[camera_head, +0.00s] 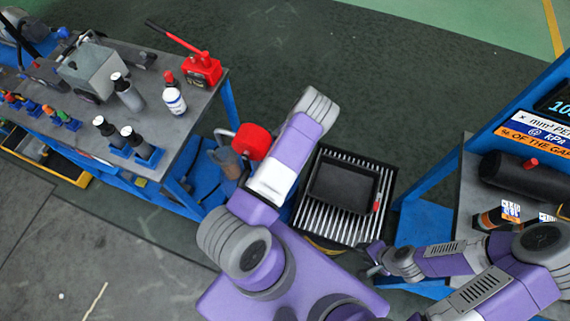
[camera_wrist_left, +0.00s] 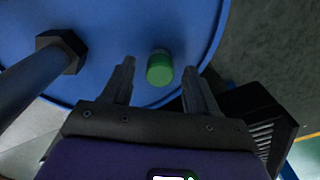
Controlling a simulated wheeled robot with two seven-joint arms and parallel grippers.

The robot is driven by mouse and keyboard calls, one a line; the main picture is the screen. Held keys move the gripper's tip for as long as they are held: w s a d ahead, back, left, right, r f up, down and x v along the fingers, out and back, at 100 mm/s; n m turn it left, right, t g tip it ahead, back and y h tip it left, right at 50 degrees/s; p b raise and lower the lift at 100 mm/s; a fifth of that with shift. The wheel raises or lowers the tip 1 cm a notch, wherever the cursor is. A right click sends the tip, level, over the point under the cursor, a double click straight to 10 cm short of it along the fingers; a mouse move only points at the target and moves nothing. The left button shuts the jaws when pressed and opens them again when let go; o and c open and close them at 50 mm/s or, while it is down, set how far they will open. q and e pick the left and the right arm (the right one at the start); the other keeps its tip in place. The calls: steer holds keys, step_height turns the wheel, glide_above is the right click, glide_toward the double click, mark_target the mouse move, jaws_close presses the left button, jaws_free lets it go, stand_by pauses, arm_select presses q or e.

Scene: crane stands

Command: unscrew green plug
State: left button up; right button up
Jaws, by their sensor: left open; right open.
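The green plug (camera_wrist_left: 160,68) is a short green cylinder standing out from a round blue surface (camera_wrist_left: 110,25) in the left wrist view. My left gripper (camera_wrist_left: 159,64) is open, with one finger on each side of the plug. The fingers look apart from it. The head view does not show the left fingers or the plug. My right gripper (camera_head: 374,258) is open and empty at the lower right of the head view, near the black grille.
A dark post with a hex nut (camera_wrist_left: 62,50) stands left of the left fingers. In the head view, a black tray (camera_head: 343,187) lies on a slatted grille. A workbench (camera_head: 185,125) with bottles (camera_head: 174,100) and a red jack (camera_head: 201,70) is at left.

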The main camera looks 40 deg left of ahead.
stand_by(0.3)
arm_select(q)
steer(key=m+b, duration=0.1)
steer(key=m, duration=0.2)
steer(key=shift+f, duration=0.1)
steer(key=m+b, duration=0.1)
steer(key=m, duration=0.6)
steer(key=m+b, duration=0.1)
steer(key=m, duration=0.4)
steer(key=m+b, duration=0.1)
steer(key=m, duration=0.4)
steer(key=m+b, duration=0.1)
steer(key=m, duration=0.3)
steer(key=shift+m, duration=0.9)
